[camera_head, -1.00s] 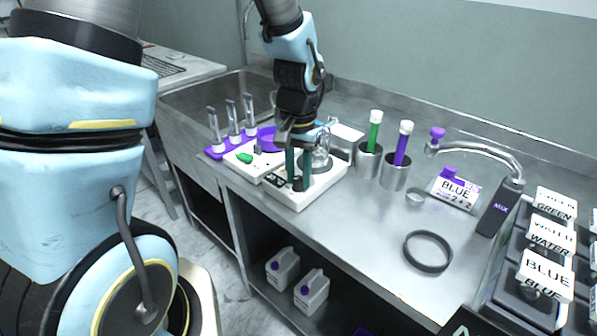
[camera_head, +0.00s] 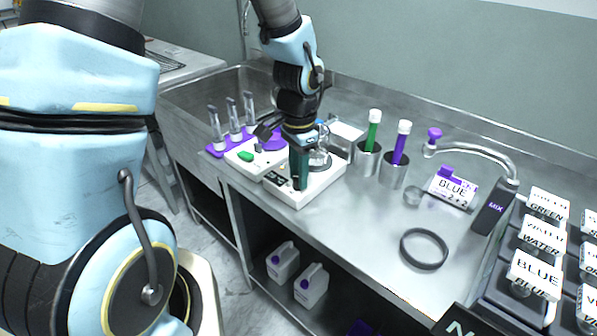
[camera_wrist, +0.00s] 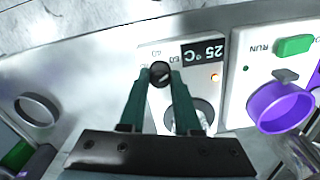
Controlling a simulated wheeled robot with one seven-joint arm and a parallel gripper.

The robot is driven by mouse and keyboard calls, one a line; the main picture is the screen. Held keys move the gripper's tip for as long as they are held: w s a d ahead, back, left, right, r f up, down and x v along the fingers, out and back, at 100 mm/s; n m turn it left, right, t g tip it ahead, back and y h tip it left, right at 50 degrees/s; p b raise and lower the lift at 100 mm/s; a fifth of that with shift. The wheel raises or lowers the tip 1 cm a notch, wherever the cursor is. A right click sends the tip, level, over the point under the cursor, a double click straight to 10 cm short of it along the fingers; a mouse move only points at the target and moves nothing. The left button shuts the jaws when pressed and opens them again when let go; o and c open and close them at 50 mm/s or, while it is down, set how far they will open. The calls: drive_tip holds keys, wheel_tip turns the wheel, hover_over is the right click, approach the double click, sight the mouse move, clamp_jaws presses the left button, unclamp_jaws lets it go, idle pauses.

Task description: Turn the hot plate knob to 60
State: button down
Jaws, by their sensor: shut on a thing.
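The white hot plate (camera_head: 318,188) stands on the steel bench in the head view, with a clear glass vessel on its top. In the wrist view the hot plate's front panel (camera_wrist: 176,52) shows a black display (camera_wrist: 204,52) reading 25 °C and a lit orange lamp (camera_wrist: 215,77). The black round knob (camera_wrist: 160,73) sits between the tips of my gripper (camera_wrist: 161,82). My gripper's dark green fingers are shut on the knob. In the head view my gripper (camera_head: 299,187) points down at the panel, and the knob is hidden there.
A white device (camera_head: 243,157) with a green switch and purple ring stands close left of the hot plate. Metal holders with a green tube (camera_head: 373,132) and a purple tube (camera_head: 400,148) stand to the right. A black ring (camera_head: 424,264) lies on bare bench.

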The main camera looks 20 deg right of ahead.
idle(0.3)
drive_tip(key=c, duration=0.6)
unclamp_jaws()
wheel_tip(320, 180, up, 11)
drive_tip(key=shift+f+b, duration=0.1)
drive_tip(key=shift+b, duration=0.5)
drive_tip(key=shift+a, duration=0.1)
